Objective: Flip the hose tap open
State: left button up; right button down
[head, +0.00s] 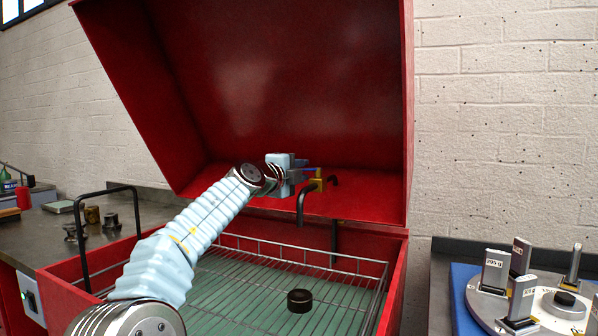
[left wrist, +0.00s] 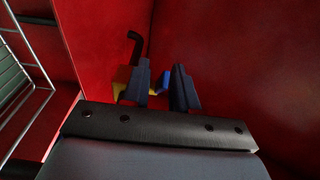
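The hose tap has a brass-yellow body (head: 319,181) and a blue lever (head: 309,169), at the back of the red washer cabinet. A dark bent spout (head: 303,204) hangs from it. My left gripper (head: 300,174) is at the tap, just left of its body. In the left wrist view, the two dark fingers (left wrist: 161,85) stand apart. The blue lever (left wrist: 161,81) shows in the gap between them, and the yellow body (left wrist: 122,79) shows beside the left finger, partly hidden. Whether a finger touches the lever is unclear. My right gripper is not in view.
The red cabinet lid (head: 280,80) stands raised above the arm. A wire rack (head: 250,262) lies below, with a dark round part (head: 300,300) on it. A grey bench (head: 150,212) stands left, and a round tray (head: 540,312) with labelled weights stands right.

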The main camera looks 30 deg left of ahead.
pick_arm(q)
jog(key=shift+s, duration=0.15)
jog(key=s+b, duration=0.1)
jog(key=s, duration=1.2)
jog(key=shift+s+a, duration=0.15)
jog(key=shift+s, duration=0.1)
